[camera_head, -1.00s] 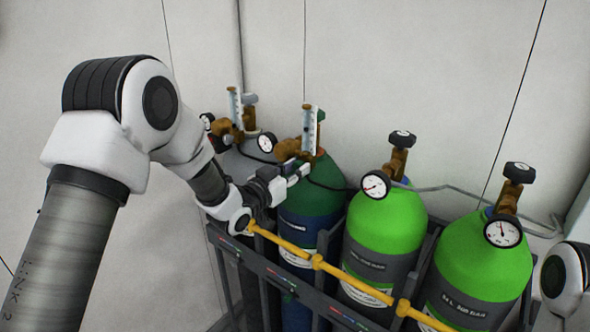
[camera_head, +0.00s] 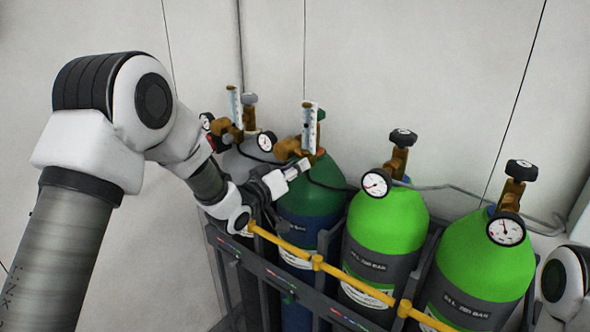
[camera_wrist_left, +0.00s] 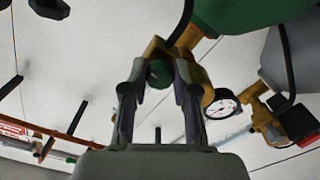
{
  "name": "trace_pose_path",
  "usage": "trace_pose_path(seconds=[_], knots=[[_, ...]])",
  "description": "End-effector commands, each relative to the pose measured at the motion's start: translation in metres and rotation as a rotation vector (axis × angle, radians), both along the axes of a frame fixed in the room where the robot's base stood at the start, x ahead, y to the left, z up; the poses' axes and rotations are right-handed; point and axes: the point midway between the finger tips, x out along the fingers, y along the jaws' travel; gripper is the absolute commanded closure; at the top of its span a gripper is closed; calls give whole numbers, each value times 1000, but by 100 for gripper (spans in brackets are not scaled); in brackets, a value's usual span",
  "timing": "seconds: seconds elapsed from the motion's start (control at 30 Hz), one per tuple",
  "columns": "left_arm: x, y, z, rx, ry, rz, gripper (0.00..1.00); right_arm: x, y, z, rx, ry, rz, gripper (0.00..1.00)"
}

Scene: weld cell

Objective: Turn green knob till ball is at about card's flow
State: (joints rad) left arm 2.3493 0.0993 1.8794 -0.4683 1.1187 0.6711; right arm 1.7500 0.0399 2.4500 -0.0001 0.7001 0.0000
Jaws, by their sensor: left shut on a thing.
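The green knob (camera_wrist_left: 159,72) sits between the two fingers of my left gripper (camera_wrist_left: 158,88) in the left wrist view, with a finger against each side. In the head view my left gripper (camera_head: 301,166) reaches the brass regulator (camera_head: 290,149) on the dark green cylinder (camera_head: 322,199), and hides the knob there. The upright flow tube (camera_head: 310,127) stands above the regulator. Its ball and scale are too small to read. I cannot make out a card with a flow value. My right gripper is out of view.
A grey cylinder (camera_head: 246,164) with its own flow tube (camera_head: 234,106) stands left. Two bright green cylinders (camera_head: 385,220) (camera_head: 474,261) with gauges stand right. A yellow bar (camera_head: 340,272) crosses the rack front. A round gauge (camera_wrist_left: 221,107) is close beside my left fingers.

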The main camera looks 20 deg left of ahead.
Motion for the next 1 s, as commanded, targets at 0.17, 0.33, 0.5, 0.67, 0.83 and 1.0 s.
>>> trace_pose_path(seconds=[0.17,0.33,0.5,0.67,0.83,1.0], knots=[[0,0,0,-26,8,0,100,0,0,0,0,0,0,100],[0,0,0,-28,9,0,100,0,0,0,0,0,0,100],[0,0,0,-28,9,0,100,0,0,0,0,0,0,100],[0,0,0,-28,9,0,61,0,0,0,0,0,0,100],[0,0,0,-27,10,0,61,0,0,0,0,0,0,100],[-15,7,1,-28,10,2,61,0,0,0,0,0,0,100]])
